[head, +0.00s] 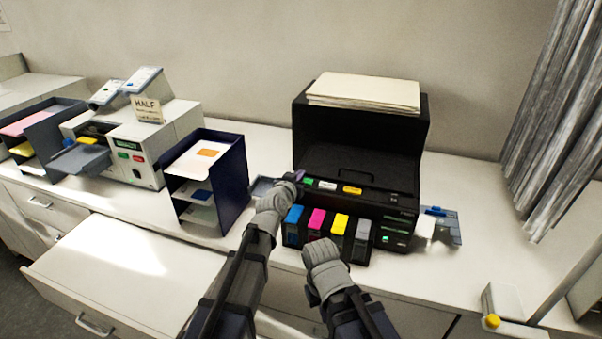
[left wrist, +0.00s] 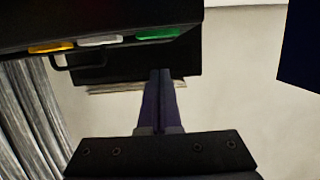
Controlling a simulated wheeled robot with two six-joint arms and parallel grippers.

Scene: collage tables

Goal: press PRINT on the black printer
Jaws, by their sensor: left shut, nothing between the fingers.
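The black printer (head: 362,160) stands on the white counter with a row of three buttons on its front: green (head: 308,182), white (head: 327,185) and yellow (head: 352,190). Their lettering is too small to read. My left gripper (head: 297,176) is shut and empty, close to the left end of the row by the green button. Contact cannot be told. The left wrist view shows its closed fingers (left wrist: 160,100) below the inverted printer, near the green button (left wrist: 157,33). My right gripper's wrist is in front of the printer; its fingers are hidden.
Blue, magenta, yellow and grey cartridges (head: 316,219) stand at the printer's front. A paper stack (head: 365,91) lies on top. A dark blue tray rack (head: 232,181) stands left, then a white machine (head: 135,150). A drawer (head: 125,262) is open at the lower left.

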